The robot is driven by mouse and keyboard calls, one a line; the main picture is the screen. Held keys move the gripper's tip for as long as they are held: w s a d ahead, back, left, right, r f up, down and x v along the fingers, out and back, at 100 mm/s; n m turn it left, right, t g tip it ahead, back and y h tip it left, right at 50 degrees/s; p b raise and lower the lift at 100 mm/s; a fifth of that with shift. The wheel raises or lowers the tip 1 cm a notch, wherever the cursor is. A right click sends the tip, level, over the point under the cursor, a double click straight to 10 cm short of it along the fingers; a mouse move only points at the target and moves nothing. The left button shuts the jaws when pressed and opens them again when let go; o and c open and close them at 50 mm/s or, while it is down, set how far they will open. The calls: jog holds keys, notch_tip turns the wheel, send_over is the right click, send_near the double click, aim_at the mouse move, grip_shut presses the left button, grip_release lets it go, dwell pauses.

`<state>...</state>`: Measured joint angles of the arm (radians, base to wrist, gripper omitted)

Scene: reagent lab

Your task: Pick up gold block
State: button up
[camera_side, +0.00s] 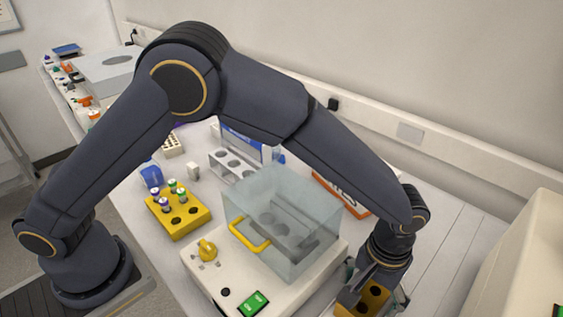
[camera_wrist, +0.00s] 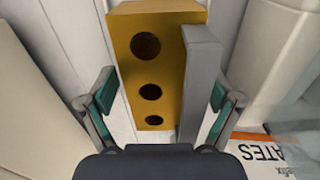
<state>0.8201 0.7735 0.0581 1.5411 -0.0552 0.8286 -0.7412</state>
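A gold block (camera_wrist: 145,60) with round holes in its top lies between the two fingers of my gripper (camera_wrist: 160,106) in the wrist view. The fingers, with green pads, are spread wide, with a visible gap between the left finger and the block. A grey upright bar (camera_wrist: 199,80) stands along the block's right side, between it and the right finger. In the side view the gold block (camera_side: 374,298) shows under my gripper (camera_side: 372,283) at the lower right, partly hidden by it. A second yellow block (camera_side: 178,222) holding several capped vials stands at the left.
A white device with a clear lid (camera_side: 280,215) and yellow handle stands just left of my gripper in the side view. A white-and-orange box (camera_side: 340,197) lies behind it. A cream machine (camera_side: 515,265) stands at the right. Some bare bench (camera_side: 450,225) lies between.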

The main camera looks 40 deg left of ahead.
grip_shut()
dwell(0.6)
